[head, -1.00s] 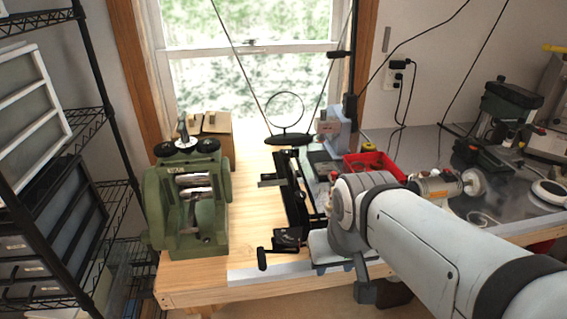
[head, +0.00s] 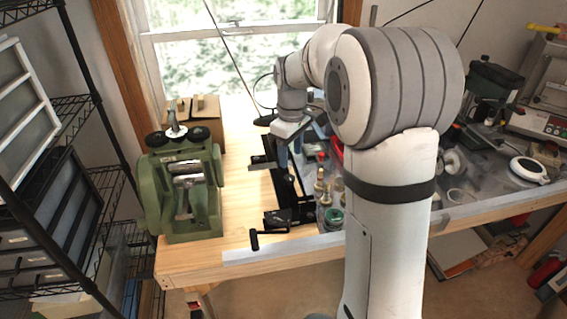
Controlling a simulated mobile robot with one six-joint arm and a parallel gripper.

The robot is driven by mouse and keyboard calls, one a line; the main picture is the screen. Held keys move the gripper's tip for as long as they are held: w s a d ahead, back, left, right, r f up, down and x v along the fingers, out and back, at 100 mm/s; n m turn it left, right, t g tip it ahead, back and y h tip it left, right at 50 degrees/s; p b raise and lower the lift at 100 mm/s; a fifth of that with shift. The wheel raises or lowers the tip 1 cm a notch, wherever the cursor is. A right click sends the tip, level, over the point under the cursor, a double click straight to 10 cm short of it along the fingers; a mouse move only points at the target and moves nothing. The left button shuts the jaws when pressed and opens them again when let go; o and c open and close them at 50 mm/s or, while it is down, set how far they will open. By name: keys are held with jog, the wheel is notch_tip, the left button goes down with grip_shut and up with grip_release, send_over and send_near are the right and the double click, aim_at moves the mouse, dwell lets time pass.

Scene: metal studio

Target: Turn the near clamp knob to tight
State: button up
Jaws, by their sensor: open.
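A long black clamp-like fixture (head: 285,190) lies on the wooden bench, running from front to back. A black part with a handle (head: 254,240) sticks out at its near left end. I cannot tell for sure which part is the near clamp knob or how tight it is. My gripper (head: 290,155) points down over the middle to far part of the fixture, with its bluish fingers apart and nothing seen between them. Whether a fingertip touches the fixture is unclear. My wrist covers part of the fixture's far end.
A green rolling mill (head: 182,195) stands left of the fixture, with bare wood between. Small bottles (head: 320,187) and a green round container (head: 333,217) sit close to its right. A black wire rack (head: 85,130) stands at left.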

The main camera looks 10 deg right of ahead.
aim_at(289, 177)
jog(key=shift+w+f, duration=0.2)
jog(key=shift+w, duration=0.2)
jog(key=shift+f, duration=0.25)
notch_tip(289, 177, down, 7)
jog(key=shift+f+p, duration=0.15)
jog(key=shift+p, duration=0.55)
